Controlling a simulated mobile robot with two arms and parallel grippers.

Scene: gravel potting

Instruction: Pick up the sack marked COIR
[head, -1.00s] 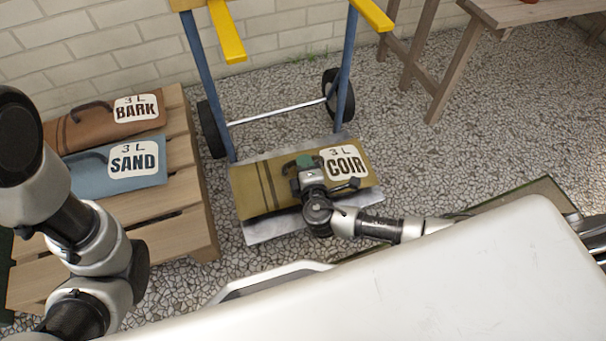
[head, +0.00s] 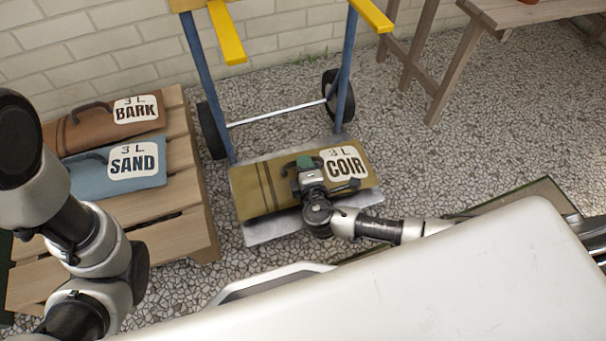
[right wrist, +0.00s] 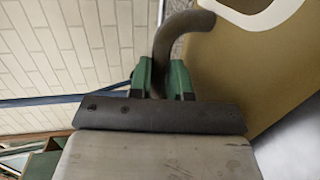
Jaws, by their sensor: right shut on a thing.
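The tan sack marked COIR (head: 262,193) lies on the metal toe plate (head: 268,232) of the hand truck, its white label facing up. My right gripper (head: 308,166) is over the middle of the sack, left of the label. In the right wrist view the green fingertips (right wrist: 166,80) are shut on the sack's dark curved handle (right wrist: 178,32). The sack's tan side (right wrist: 235,70) fills the right of that view. Whether the sack bears fully on the plate is hard to tell. My left arm shows at the left of the head view, but its gripper is not seen.
The hand truck's blue uprights (head: 347,75) rise just behind the sack, with yellow handles above. A slatted wooden pallet (head: 170,235) at left holds the BARK (head: 80,124) and SAND (head: 95,181) sacks. A wooden table (head: 520,14) stands at the back right, on gravel.

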